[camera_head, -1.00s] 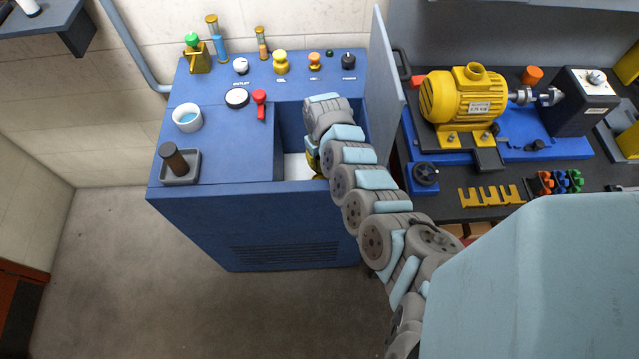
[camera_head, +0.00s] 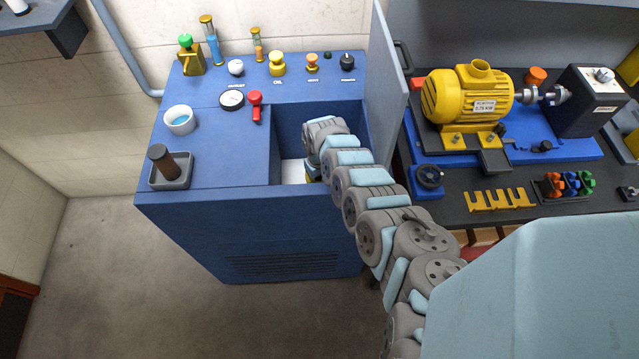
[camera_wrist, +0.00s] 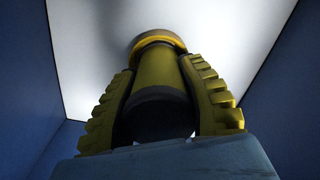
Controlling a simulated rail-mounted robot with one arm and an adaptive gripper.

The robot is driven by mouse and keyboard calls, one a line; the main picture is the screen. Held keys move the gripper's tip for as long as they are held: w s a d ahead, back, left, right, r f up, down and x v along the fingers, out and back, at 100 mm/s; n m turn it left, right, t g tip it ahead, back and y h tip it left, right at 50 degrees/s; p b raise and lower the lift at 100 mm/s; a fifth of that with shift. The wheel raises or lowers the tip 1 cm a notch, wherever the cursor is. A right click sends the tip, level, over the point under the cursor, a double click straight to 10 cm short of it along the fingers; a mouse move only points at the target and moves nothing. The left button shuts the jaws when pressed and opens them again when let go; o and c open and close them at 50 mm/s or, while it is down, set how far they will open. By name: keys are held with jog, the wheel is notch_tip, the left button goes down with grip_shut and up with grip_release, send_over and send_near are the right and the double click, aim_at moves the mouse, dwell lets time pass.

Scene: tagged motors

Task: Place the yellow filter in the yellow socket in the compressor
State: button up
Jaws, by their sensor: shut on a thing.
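The blue compressor (camera_head: 215,165) stands at left centre in the head view, with an open-topped recess at its right. My arm reaches down into this recess, and its wall mostly hides my gripper (camera_head: 313,171). In the wrist view my gripper (camera_wrist: 158,75) is shut on the yellow filter (camera_wrist: 158,72), a cylinder with a yellow band and a dark lower part. The ribbed yellow fingers press on both sides of it. A gold ring (camera_wrist: 157,39) shows at its far end against the white surface; I cannot tell whether it is the filter's rim or the yellow socket.
Blue recess walls stand close on both sides, with a white surface (camera_wrist: 230,40) ahead. An upright grey lid (camera_head: 384,85) borders the recess at right. A brown cylinder in a grey tray (camera_head: 184,183) and a white cup (camera_head: 180,121) sit on the compressor top.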

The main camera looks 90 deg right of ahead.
jog(key=shift+f, duration=0.1)
jog(key=o, duration=1.1)
jog(key=r+p, duration=0.2)
jog(key=r, duration=0.3)
jog(key=r+p, duration=0.3)
jog(key=r, duration=0.1)
jog(key=shift+d+r, duration=0.2)
jog(key=shift+r, duration=0.2)
jog(key=shift+r+p, duration=0.45)
jog(key=shift+r, duration=0.8)
jog(key=shift+w, duration=0.15)
